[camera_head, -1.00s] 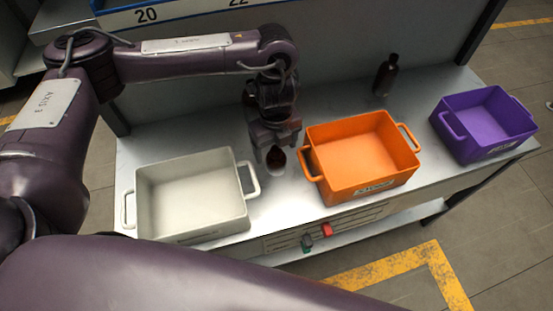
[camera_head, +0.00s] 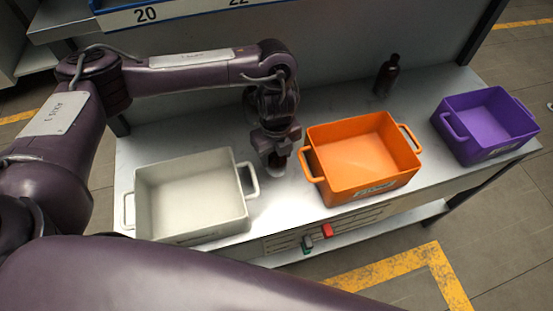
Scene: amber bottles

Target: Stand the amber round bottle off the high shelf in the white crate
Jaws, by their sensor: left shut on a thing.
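The white crate (camera_head: 190,197) stands on the left of the metal bench, and it is empty. My left gripper (camera_head: 276,152) is between the white crate and the orange crate, pointing down. It is shut on a dark amber bottle (camera_head: 277,164), of which only a small lower part shows below the fingers. The gripper hides the rest of the bottle, and I cannot tell whether its base touches the bench. My right gripper is not in view.
An orange crate (camera_head: 361,158) stands close to the right of the gripper. A purple crate (camera_head: 486,124) is at the far right. Another dark bottle (camera_head: 387,77) stands behind the orange crate. A shelf (camera_head: 150,17) with number labels overhangs at the upper left.

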